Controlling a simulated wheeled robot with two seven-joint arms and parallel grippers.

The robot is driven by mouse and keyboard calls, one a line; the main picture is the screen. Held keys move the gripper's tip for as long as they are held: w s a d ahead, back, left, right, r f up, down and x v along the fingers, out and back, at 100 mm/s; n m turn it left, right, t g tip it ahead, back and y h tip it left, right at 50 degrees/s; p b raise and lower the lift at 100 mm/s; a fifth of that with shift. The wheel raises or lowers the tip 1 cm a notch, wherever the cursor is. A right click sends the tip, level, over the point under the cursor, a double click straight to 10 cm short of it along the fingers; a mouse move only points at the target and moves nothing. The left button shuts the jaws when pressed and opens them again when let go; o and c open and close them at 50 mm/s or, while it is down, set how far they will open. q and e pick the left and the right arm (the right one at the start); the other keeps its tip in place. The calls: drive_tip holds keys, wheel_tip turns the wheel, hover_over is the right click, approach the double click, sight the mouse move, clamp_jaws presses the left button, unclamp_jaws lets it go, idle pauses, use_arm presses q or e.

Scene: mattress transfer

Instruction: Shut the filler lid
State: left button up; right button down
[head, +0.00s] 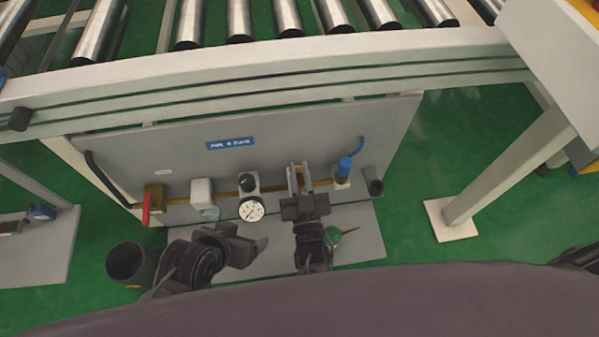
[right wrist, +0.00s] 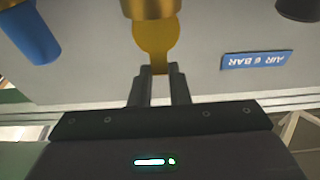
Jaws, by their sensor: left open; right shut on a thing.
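In the right wrist view, the filler lid (right wrist: 156,40) is a flat brass disc with a narrow tab, hanging from or beside a brass fitting (right wrist: 152,8) at the top edge. My right gripper (right wrist: 159,76) is shut on the lid's tab, with one finger on each side. In the head view, my right gripper (head: 301,178) is at the grey panel, between the gauge and the blue-topped part, and mostly hides the lid. My left gripper (head: 258,245) is open and empty, low in front of the panel, left of the right arm.
The grey panel (head: 290,130) carries a brass pipe, a red-handled valve (head: 146,208), a pressure gauge (head: 251,209) and a blue-topped part (head: 344,168). A dark cup (head: 125,262) stands at left. A roller conveyor runs above.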

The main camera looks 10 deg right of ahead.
drive_tip(key=c, duration=1.4)
unclamp_jaws()
drive_tip(key=shift+o, duration=0.2)
drive_tip(key=v, duration=0.7)
drive_tip(key=shift+s, duration=0.4)
